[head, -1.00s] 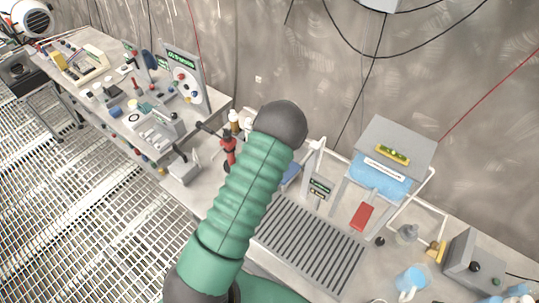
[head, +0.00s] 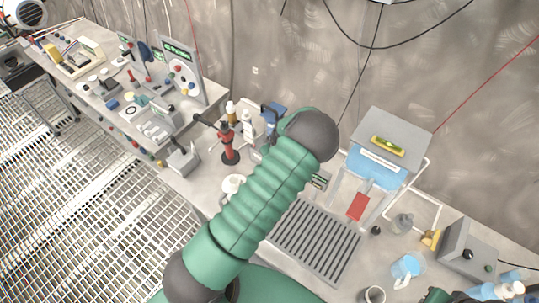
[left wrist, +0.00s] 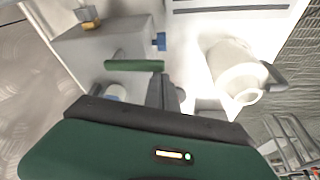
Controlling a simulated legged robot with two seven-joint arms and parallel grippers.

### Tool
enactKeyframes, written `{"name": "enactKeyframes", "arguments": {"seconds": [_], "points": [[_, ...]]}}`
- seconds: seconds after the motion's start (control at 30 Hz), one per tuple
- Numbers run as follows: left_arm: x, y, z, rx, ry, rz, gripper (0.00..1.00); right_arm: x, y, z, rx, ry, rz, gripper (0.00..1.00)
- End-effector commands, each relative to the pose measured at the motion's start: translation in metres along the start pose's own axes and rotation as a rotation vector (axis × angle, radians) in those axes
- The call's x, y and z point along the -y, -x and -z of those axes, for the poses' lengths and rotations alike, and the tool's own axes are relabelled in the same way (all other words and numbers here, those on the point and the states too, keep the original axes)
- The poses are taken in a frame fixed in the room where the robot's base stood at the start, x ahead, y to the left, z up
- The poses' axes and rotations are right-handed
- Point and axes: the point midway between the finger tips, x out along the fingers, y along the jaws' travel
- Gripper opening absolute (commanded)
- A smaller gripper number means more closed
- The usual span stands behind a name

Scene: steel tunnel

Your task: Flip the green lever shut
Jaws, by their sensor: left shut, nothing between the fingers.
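The green lever (left wrist: 135,65) is a short green bar beside a grey box (left wrist: 95,48) in the left wrist view. It lies roughly sideways in that picture, with a blue knob (left wrist: 159,41) close above its right end. My left gripper (left wrist: 165,82) is shut and empty, its dark fingertips just below the lever's right end; I cannot tell whether they touch. In the head view my green left arm crosses the middle and hides its gripper. I cannot make out the lever there. My right gripper cannot be made out.
A white mug (left wrist: 232,70) stands right of the fingers. In the head view, a red tool (head: 229,145) and bottles (head: 247,125) stand left of my arm. A slotted grille (head: 316,240) and a blue-fronted grey cabinet (head: 392,140) are right of it.

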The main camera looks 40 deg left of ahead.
Motion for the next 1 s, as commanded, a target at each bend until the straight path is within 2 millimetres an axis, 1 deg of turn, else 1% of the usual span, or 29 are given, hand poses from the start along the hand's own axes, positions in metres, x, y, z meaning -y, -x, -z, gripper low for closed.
{"name": "enactKeyframes", "arguments": {"seconds": [0.3,0.77,0.87,0.97,1.0], "points": [[-0.0008,0.0005,-0.0014,0.0,0.077,0.027,0.0,-0.0001,0.0005,0.0001,0.0,0.0,0.0,0.24],[-0.0017,0.0005,-0.0035,0.003,0.083,0.03,0.0,0.0,0.0005,0.0001,0.0,0.0,0.0,0.24],[-0.0012,0.0003,-0.0034,0.004,0.065,0.023,0.0,0.0,0.0003,0.0001,0.0,0.0,0.0,0.24],[-0.0005,-0.0003,-0.0026,0.007,-0.005,-0.002,0.0,0.0,-0.0002,0.0,0.0,0.0,0.0,0.24],[-0.0007,-0.0007,0.0006,0.006,-0.042,-0.017,0.0,0.0,0.0003,0.0001,0.0,0.0,0.0,0.24]]}}
